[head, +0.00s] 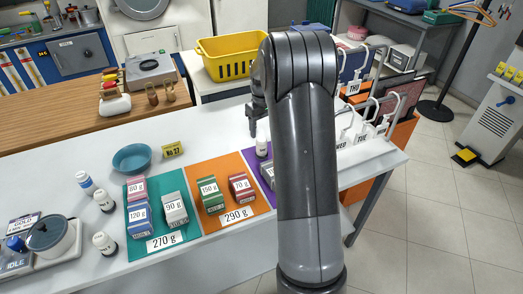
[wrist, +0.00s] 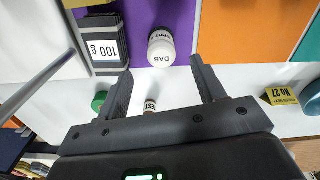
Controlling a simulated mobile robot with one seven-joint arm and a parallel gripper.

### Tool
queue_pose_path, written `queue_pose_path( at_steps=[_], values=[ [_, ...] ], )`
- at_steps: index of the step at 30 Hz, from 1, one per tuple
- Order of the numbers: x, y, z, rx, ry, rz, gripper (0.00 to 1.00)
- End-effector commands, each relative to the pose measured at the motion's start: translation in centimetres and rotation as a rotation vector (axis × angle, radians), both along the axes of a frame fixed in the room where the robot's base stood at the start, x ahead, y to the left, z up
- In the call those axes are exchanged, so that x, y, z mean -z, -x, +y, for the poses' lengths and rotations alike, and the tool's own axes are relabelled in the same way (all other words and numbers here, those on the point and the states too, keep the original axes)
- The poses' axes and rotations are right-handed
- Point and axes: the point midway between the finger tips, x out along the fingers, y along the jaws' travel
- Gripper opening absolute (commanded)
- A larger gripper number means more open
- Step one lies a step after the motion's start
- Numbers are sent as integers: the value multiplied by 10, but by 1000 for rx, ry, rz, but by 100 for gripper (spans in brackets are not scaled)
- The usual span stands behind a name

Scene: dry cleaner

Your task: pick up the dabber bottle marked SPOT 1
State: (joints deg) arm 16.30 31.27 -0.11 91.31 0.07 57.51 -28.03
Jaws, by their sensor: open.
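A white bottle (wrist: 161,50) stands on a purple mat (wrist: 184,12) in the wrist view, seen from above. Its label reads DAB upside down, with smaller text that I cannot read surely. A white bottle on the purple mat also shows in the head view (head: 262,147), just below my gripper (head: 252,130). In the wrist view my gripper (wrist: 161,68) is open and empty, with the bottle just beyond and between its fingertips. Other white bottles stand at the left of the counter in the head view: one with a blue top (head: 86,182) and two more (head: 103,200) (head: 104,243).
A small bottle (wrist: 150,104) shows between the fingers. The orange mat (head: 231,206) and teal mat (head: 150,249) hold boxes. A yellow basket (head: 226,70) stands behind.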

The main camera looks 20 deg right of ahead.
Motion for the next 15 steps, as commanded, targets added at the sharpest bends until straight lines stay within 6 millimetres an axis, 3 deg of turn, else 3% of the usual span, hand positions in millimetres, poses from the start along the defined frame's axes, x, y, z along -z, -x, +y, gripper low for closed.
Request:
queue_pose_path(
  at_steps=[3, 11, 15],
  values=[
    [19, 0, 0, 0, -1, 1, 63],
    [35, -1, 1, 0, 0, 0, 63],
    [54, -4, 3, -1, -1, 1, 63]
  ],
)
